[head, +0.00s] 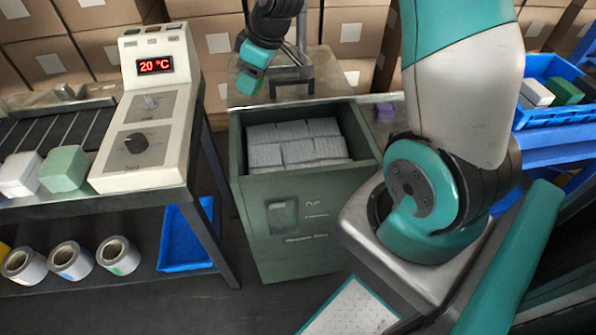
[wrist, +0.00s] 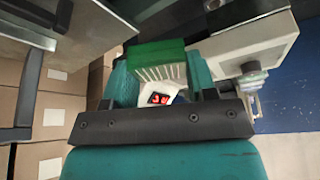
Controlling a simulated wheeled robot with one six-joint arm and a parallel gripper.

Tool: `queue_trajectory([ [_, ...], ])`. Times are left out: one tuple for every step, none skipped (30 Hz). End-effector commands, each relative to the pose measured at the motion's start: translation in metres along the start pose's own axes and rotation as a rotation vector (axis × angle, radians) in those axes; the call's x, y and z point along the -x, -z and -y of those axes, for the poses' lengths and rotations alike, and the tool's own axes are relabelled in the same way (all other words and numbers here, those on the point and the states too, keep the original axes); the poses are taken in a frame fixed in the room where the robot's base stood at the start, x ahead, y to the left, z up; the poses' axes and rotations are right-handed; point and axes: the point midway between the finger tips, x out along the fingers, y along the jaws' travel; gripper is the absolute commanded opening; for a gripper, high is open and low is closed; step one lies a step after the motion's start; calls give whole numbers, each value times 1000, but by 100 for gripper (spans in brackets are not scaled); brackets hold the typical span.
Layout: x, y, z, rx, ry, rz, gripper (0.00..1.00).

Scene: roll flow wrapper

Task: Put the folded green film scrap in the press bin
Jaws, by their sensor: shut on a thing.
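The press bin (head: 300,215) is a dark green open box in the middle of the head view. Grey blocks fill its inside in rows. My gripper (head: 254,70) is above the bin's far left corner, apart from the rim. It is shut on the folded green film scrap (head: 247,85), which hangs low between the teal fingers. In the wrist view the scrap (wrist: 157,58) shows as a bright green block with pale ribs, between the two fingers. The fingers partly hide it in the head view.
A control box (head: 150,110) with a red 20 °C display stands left of the bin. A white and a green block (head: 64,168) lie beside it. A blue crate (head: 550,117) is at right.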

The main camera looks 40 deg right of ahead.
Motion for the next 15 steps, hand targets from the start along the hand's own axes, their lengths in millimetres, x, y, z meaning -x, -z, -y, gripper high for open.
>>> queue_trajectory([
  [-20,-12,-5,41,11,-5,30],
  [-21,-16,-7,70,23,-4,30],
  [-23,-20,-9,111,39,-5,30],
  [-24,-23,-10,140,51,-5,30],
  [-25,-27,-11,168,63,-4,30],
  [-26,-31,-12,206,79,-4,30],
  [-26,-34,-13,231,89,-3,30],
  [-26,-37,-13,256,101,-3,30],
  [-26,-41,-14,286,113,-2,30],
  [-25,-43,-14,306,121,-3,30],
  [-25,-45,-14,324,129,-2,30],
  [-24,-48,-14,345,139,-1,30],
  [-23,-49,-15,358,144,-1,30],
  [-22,-50,-15,369,149,-1,30],
  [-22,-51,-15,380,155,-1,30],
])
